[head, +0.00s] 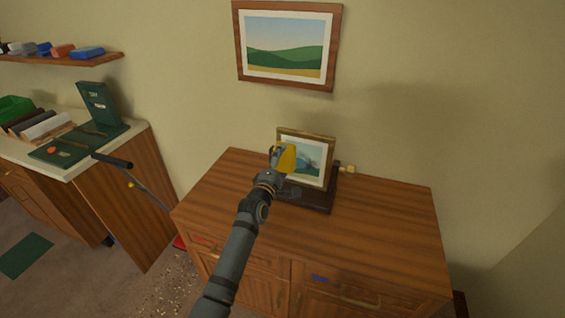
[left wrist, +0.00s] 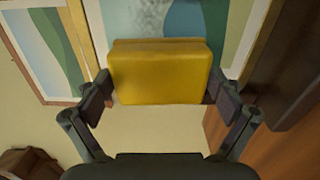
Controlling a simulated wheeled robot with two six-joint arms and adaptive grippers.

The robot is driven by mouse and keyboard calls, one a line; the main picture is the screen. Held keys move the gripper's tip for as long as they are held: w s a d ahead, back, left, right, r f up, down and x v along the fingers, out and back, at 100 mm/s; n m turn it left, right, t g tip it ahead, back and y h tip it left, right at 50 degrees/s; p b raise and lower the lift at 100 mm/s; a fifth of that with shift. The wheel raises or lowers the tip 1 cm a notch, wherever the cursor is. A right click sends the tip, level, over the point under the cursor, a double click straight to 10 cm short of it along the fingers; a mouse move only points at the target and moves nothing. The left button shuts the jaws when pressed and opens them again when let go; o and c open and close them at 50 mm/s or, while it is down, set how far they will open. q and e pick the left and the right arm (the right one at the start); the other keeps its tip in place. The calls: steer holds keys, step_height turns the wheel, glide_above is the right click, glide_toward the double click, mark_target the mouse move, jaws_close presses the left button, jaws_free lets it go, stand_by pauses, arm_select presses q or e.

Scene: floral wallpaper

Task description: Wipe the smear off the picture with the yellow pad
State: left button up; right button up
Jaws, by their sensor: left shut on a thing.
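The picture (head: 316,172) stands in a gold-brown frame on a dark stand (head: 312,198) on the wooden cabinet. A dark greyish smear (head: 308,163) shows on its right part, beside the pad. My left gripper (head: 277,158) is shut on the yellow pad (head: 287,157), which is at the left part of the picture. In the left wrist view the yellow pad (left wrist: 160,72) sits between both fingers, in front of the picture (left wrist: 180,18). Whether the pad touches the picture surface I cannot tell. My right gripper is not in view.
A larger framed landscape (head: 288,47) hangs on the wall above. The cabinet top (head: 390,208) is clear to the right of the stand. A counter with a green device (head: 97,108) and a shelf (head: 65,58) with several small things are at the left.

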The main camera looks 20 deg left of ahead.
mark_target(291, 164)
arm_select(q)
steer(key=shift+d+p, duration=0.4)
steer(key=shift+d, duration=0.3)
steer(key=shift+s+d+p, duration=0.1)
steer(key=shift+d+p, duration=0.25)
steer(key=shift+d, duration=0.85)
steer(key=shift+d, duration=0.1)
